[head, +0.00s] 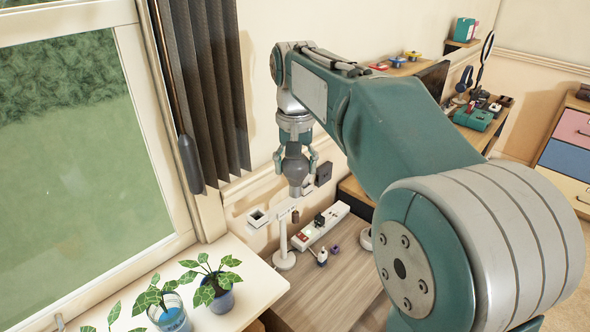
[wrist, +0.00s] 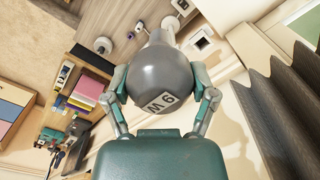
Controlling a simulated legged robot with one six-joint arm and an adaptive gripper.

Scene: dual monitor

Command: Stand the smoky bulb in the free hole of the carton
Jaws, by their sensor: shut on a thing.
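My gripper (head: 295,157) is shut on the smoky bulb (head: 294,168), a dark grey bulb held with its narrow silver end pointing down. In the wrist view the bulb (wrist: 162,78) fills the middle, with a white printed label on its side and one finger against each flank. In the head view the bulb is above a desk (head: 338,280), in front of a white stand (head: 284,258) and beside the wall. I cannot make out the carton or its free hole in either view.
A white power strip (head: 320,228) with a black plug lies on the desk, with small bottles (head: 322,257) nearby. Potted plants (head: 216,290) stand on the white sill at lower left. A dark curtain (head: 203,95) hangs left of my gripper. The desk front looks clear.

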